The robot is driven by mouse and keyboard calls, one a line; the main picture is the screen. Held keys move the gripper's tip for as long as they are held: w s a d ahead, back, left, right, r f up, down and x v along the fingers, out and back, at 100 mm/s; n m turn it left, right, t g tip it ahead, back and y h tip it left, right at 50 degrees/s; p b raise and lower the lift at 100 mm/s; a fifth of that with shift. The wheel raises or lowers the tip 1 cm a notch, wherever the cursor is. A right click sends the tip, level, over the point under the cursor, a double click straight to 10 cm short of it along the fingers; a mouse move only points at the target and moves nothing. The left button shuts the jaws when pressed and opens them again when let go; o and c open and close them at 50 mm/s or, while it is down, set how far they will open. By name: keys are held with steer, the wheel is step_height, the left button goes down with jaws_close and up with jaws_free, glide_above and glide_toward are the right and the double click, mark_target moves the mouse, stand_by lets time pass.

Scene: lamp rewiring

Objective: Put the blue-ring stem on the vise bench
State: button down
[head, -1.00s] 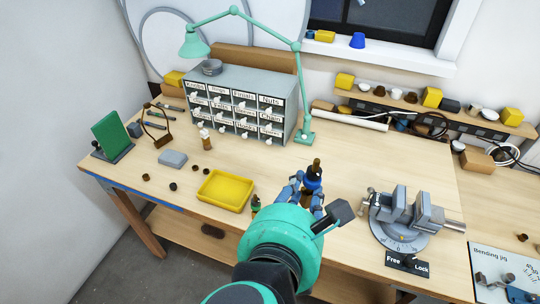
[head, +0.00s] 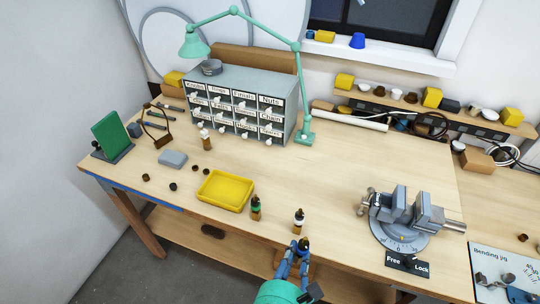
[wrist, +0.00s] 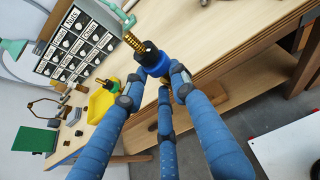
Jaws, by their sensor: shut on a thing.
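The blue-ring stem (head: 305,243) is dark with a blue band and a brass threaded tip. In the wrist view the stem (wrist: 152,60) is pinched between the fingertips. My gripper (head: 297,252) is shut on it near the front edge of the wooden bench (head: 340,195); its height above the bench is hard to tell. The grey vise (head: 402,218) stands on the bench to the right, apart from my gripper. A green-ring stem (head: 256,208) and a white-ring stem (head: 299,220) stand upright on the bench. Another pale-ringed stem (head: 205,138) stands near the drawers.
A yellow tray (head: 225,191) lies left of the standing stems. A labelled drawer cabinet (head: 240,105) and a green lamp (head: 305,138) stand at the back. A bending jig (head: 503,275) is at the right. Bench between lamp and vise is clear.

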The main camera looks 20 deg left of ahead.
steer(key=shift+f, duration=0.7)
steer(key=shift+a, duration=0.1)
steer(key=b, duration=0.3)
glide_above(272, 229)
steer(key=shift+f, duration=0.75)
steer(key=shift+f, duration=0.1)
steer(key=shift+f+b, duration=0.3)
steer(key=shift+f, duration=1.35)
steer(key=shift+f, duration=0.2)
steer(key=c, duration=1.3)
jaws_free()
